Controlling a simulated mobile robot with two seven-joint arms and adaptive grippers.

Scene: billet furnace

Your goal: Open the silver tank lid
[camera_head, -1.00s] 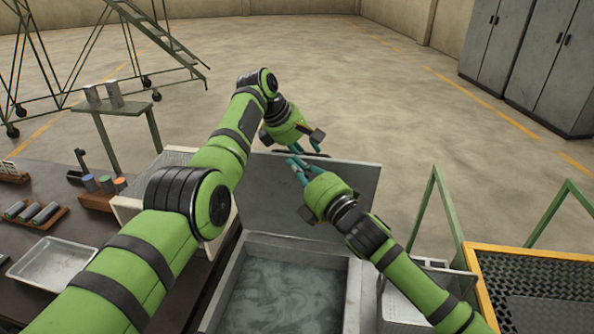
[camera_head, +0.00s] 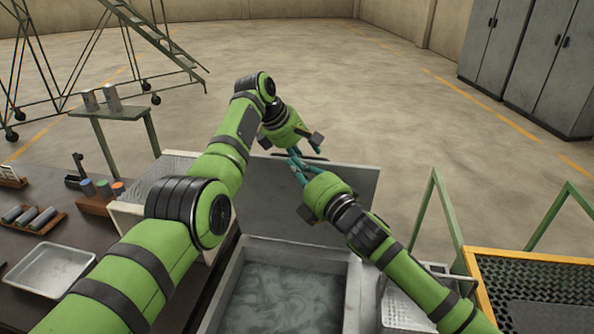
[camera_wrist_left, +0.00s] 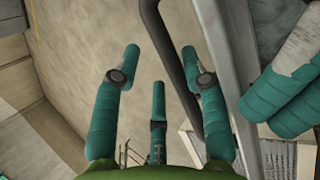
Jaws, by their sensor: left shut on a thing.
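The silver tank (camera_head: 352,290) is at the bottom centre of the head view, with swirled grey liquid in its open top. Its grey lid (camera_head: 270,205) stands raised at the tank's far edge, steeply tilted. My left gripper (camera_head: 298,150) is at the lid's top edge. The wrist view shows a dark handle bar (camera_wrist_left: 173,50) running between its teal fingers, and it is shut on this handle. My right gripper (camera_head: 297,165) is in front of the lid near its top edge, close to the left fingers. Its opening is unclear.
A dark table (camera_head: 75,240) at left holds a metal tray (camera_head: 50,270) and small cylinders. A green stand (camera_head: 110,112) with metal cans is behind. A yellow-edged platform (camera_head: 540,270) with green rails is at right. The floor beyond the lid is clear.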

